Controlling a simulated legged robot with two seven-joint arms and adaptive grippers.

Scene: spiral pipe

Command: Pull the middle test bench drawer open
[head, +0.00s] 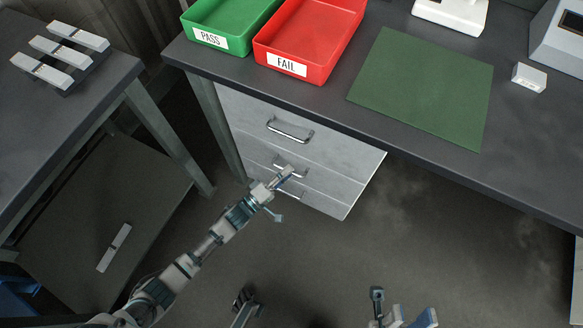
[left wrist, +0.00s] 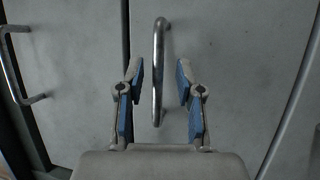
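The grey drawer unit (head: 335,165) under the bench has stacked drawers with metal bar handles. The top handle (head: 290,130) is clear. The middle handle (head: 287,164) is partly covered by my left gripper (head: 286,177), which reaches in from the lower left. In the left wrist view, a bar handle (left wrist: 158,75) stands between the open fingers of my left gripper (left wrist: 159,78), with a gap on both sides. The drawer fronts look flush. The lowest handle is partly hidden. Parts at the bottom edge seem to be my right gripper (head: 405,317), cut off by the frame.
Green PASS (head: 210,41) and red FAIL (head: 287,66) trays stand on the bench above the drawers. A green mat (head: 425,87) lies beside them. A side table (head: 60,120) with grey parts stands at left. Floor before the drawers is open.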

